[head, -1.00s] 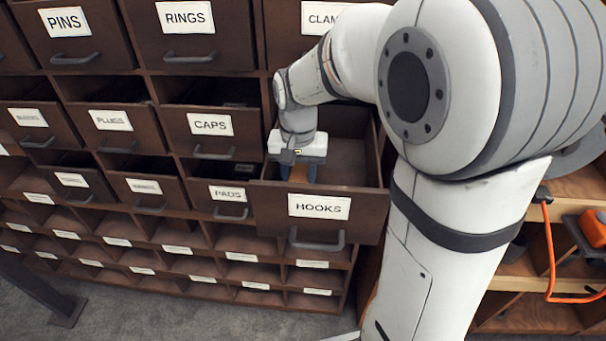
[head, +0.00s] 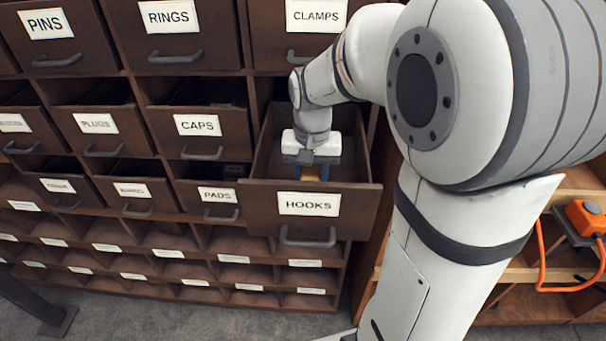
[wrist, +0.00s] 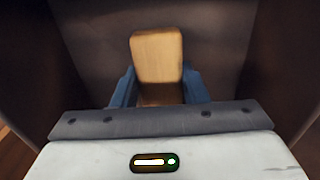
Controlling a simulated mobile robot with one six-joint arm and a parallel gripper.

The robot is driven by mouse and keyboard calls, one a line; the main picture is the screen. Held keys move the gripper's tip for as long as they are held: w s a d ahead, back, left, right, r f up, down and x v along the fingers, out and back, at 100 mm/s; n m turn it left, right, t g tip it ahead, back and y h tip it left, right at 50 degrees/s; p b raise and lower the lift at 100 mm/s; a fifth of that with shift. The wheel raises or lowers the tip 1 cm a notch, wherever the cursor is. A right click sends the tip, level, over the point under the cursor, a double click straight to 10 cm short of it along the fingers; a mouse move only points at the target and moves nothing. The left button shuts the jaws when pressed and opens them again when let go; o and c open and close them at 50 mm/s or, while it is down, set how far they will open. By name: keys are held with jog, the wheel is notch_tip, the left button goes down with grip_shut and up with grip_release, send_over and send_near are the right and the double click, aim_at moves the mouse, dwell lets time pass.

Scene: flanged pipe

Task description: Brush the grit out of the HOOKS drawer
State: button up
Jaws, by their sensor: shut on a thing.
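The HOOKS drawer (head: 345,200) is pulled out of the dark wooden cabinet, with its label and handle facing me. My gripper (head: 310,175) is down inside the drawer, pointing at its floor. In the wrist view its blue fingers are shut on a wooden block-like piece, the brush (wrist: 157,58), whose tan top shows between them. The brush's bristles are hidden. Whether the brush touches the drawer floor, I cannot tell. The drawer floor shows dark in the wrist view, and I can make out no grit there.
Drawer walls stand close around my gripper on both sides. The CLAMPS drawer (head: 316,15) is above, and the CAPS drawer (head: 205,130) and PADS drawer (head: 215,198) are to the left. An orange device (head: 588,220) with a cable sits on the shelf at right.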

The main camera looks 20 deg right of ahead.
jog(key=shift+s+f, duration=0.1)
jog(key=shift+f, duration=0.05)
notch_tip(320, 180, up, 15)
jog(key=p, duration=1)
dwell(0.4)
